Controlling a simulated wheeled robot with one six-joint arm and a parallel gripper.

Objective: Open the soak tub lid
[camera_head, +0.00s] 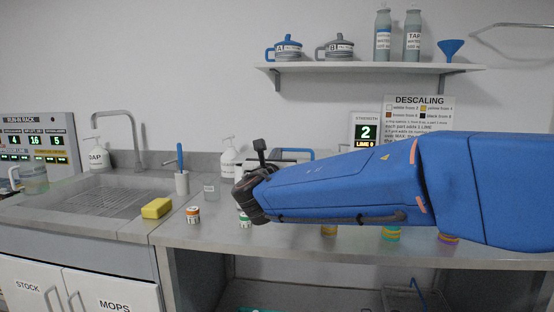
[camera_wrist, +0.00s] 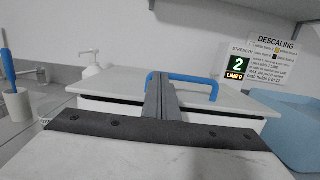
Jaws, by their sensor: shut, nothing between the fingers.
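The soak tub's white lid (camera_wrist: 118,84) lies roughly level in the wrist view, with a dark band under its front edge. Its blue bar handle (camera_wrist: 205,81) stands up from the top. In the head view the handle (camera_head: 299,153) shows above my blue arm, which hides most of the tub. My gripper (camera_wrist: 160,82) is shut and empty. Its fingers point toward the lid and overlap the left part of the handle in the picture. I cannot tell whether they touch it. In the head view my fingertips are hidden.
A pump bottle (camera_head: 229,158) and a cup with a blue-handled brush (camera_head: 182,183) stand left of the tub. A yellow sponge (camera_head: 157,208) lies by the sink (camera_head: 95,198). A pale blue tray (camera_wrist: 292,125) is at right.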

